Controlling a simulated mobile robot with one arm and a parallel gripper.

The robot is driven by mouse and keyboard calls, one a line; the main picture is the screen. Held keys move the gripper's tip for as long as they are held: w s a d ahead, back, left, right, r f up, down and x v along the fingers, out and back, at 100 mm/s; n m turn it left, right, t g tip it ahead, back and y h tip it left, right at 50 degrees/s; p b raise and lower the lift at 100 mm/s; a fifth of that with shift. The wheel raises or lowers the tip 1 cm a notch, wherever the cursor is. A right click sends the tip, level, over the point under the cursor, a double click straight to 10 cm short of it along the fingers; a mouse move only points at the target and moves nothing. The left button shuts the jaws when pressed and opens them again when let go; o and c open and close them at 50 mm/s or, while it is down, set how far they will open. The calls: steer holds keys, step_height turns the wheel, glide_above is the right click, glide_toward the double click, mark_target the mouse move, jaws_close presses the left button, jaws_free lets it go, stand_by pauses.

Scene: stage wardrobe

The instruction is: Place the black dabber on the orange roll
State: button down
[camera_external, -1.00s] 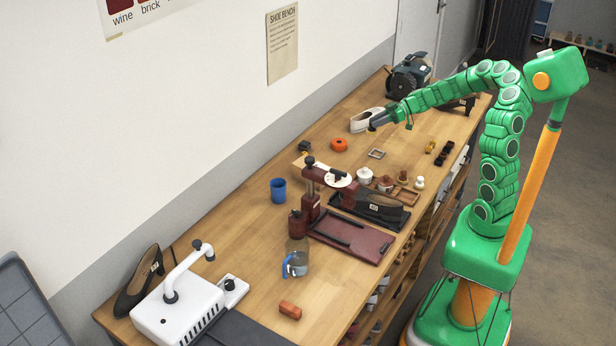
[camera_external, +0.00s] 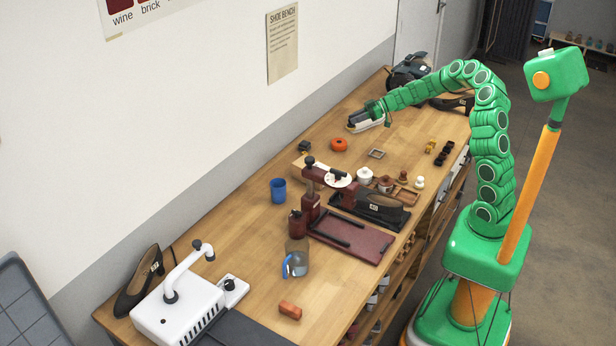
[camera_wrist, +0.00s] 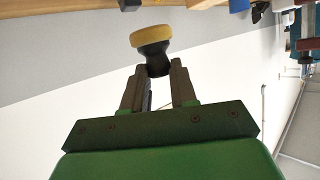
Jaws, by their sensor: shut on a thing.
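My gripper (camera_wrist: 160,88) is shut on the black dabber (camera_wrist: 154,57), which shows between the fingertips in the wrist view. The dabber has a black waisted body and a yellow pad pointing away from the fingers. In the external view my gripper (camera_external: 356,117) is over the far part of the bench, in front of the white shoe; the dabber cannot be made out clearly there. The orange roll (camera_external: 339,145) is on the bench, a little nearer the camera than my gripper and apart from it.
A small black block (camera_external: 304,146) lies left of the roll. A small square frame (camera_external: 376,153) lies to its right. The white shoe (camera_external: 371,124) and a grinder (camera_external: 408,72) are behind. A dark red press (camera_external: 310,200) and a blue cup (camera_external: 278,190) stand nearer the camera.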

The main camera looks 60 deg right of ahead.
steer(key=shift+w+d+f, duration=0.2)
steer(key=shift+w+f, duration=0.8)
steer(key=shift+f, duration=0.05)
steer(key=shift+w+d+f, duration=0.2)
steer(key=shift+w+f, duration=0.75)
steer(key=shift+f, duration=0.15)
steer(key=shift+w+d+f, duration=0.2)
steer(key=shift+w+f, duration=0.8)
steer(key=shift+f, duration=1.6)
steer(key=shift+f, duration=0.15)
steer(key=c, duration=0.9)
jaws_free()
